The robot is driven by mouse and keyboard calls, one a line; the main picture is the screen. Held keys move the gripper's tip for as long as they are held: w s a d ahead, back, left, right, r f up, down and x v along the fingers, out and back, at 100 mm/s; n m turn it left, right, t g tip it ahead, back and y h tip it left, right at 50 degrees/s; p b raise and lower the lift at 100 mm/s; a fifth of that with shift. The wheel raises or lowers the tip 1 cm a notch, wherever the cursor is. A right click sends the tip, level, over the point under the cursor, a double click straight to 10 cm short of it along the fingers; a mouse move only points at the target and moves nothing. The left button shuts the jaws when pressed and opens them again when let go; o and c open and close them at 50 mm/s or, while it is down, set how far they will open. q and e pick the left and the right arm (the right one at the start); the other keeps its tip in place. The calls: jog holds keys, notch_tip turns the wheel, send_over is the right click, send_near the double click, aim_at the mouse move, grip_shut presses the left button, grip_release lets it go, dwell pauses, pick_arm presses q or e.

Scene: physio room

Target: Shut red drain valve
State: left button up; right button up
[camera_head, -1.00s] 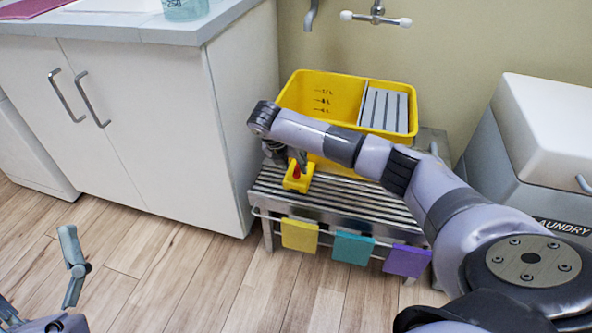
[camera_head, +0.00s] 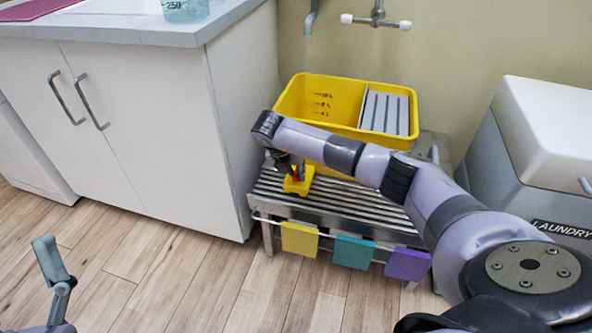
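The red drain valve (camera_head: 296,173) is a small red piece at a yellow block (camera_head: 298,187) on the front of the yellow bucket (camera_head: 335,84), which stands on a slatted metal bench. My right gripper (camera_head: 294,170) points down at the valve from above. Its dark fingers are around or right beside the red piece and partly hide it. I cannot tell whether they grip it. My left gripper (camera_head: 51,262) is at the lower left, over the floor and far from the valve. Its finger spacing is unclear.
The slatted bench (camera_head: 345,201) carries yellow, teal and purple cloths on its front rail. A white cabinet (camera_head: 150,130) stands close at the left. A laundry bin (camera_head: 545,150) is at the right. A wall tap (camera_head: 376,20) is above the bucket. The floor in front is clear.

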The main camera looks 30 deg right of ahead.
grip_shut()
